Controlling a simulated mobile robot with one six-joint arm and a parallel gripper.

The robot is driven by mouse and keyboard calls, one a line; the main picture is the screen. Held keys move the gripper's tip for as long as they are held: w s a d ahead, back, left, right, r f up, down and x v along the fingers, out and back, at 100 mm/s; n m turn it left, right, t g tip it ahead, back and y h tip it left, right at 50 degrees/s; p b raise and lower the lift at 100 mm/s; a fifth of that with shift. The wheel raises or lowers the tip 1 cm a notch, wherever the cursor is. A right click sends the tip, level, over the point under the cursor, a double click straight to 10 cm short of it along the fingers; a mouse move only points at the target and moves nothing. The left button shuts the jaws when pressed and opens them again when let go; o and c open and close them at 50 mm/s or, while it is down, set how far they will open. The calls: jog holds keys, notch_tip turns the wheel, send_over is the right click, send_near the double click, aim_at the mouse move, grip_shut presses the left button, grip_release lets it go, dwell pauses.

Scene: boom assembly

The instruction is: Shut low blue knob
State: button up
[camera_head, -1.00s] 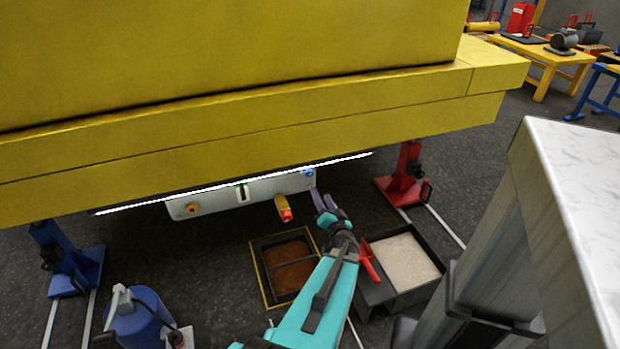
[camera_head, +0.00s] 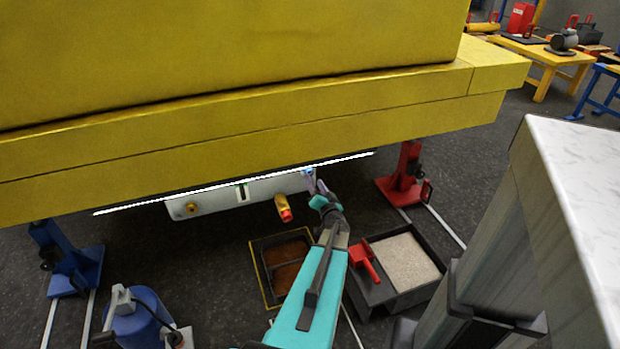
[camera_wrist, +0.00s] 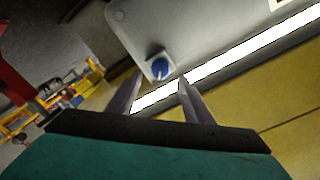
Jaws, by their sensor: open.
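The low blue knob (camera_wrist: 160,68) sits on the right end of a pale grey panel (camera_head: 250,190) under the yellow boom. In the wrist view it lies just beyond and between my two open fingertips, apart from them. My gripper (camera_wrist: 158,88) is empty. In the head view the knob (camera_head: 309,171) is a small blue spot, and my gripper (camera_head: 314,184) is right at it, partly covering it. Contact cannot be told from there.
A yellow boom (camera_head: 240,110) hangs low overhead, with a bright light strip (camera_head: 240,183) along its underside. A brass valve with a red tip (camera_head: 283,209) hangs from the panel. A red stand (camera_head: 405,180) is to the right. Trays (camera_head: 400,262) lie on the floor below.

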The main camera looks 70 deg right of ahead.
aim_at(310, 173)
jog(key=shift+x, duration=2.6)
jog(key=c, duration=1.1)
jog(key=shift+o, duration=0.2)
jog(key=shift+w, duration=0.1)
